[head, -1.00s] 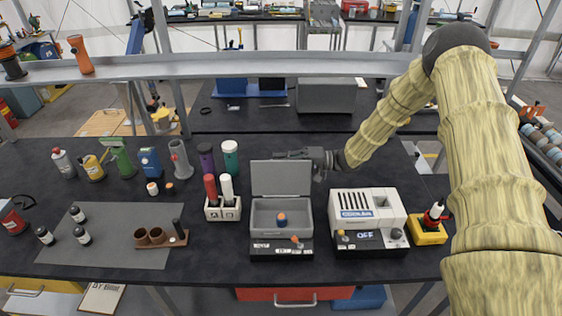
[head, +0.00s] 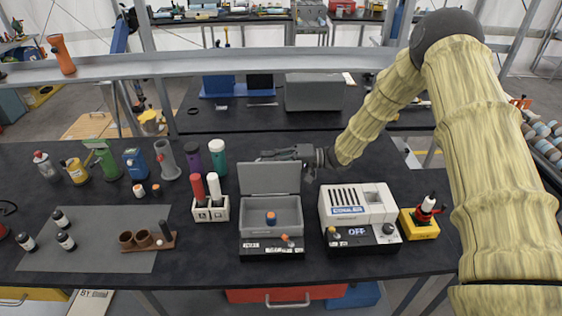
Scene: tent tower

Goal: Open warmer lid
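The warmer (head: 271,247) is a grey box with a dark front panel, standing on the black table in the middle of the head view. Its lid (head: 268,179) stands upright at the back edge, so the box is open. A small orange-and-blue item (head: 271,218) is inside. My gripper (head: 262,155) is at the lid's top edge, reaching in from the right. The lid partly hides it. Its fingers are too small and dark to tell whether they are open or shut, or touching the lid.
A white device (head: 362,203) reading "OFF" stands close to the warmer's right, with a yellow block (head: 419,224) beyond it. A white rack (head: 211,210) with red and white tubes stands close on its left. Several bottles line the table's back left. A metal shelf (head: 200,68) crosses behind.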

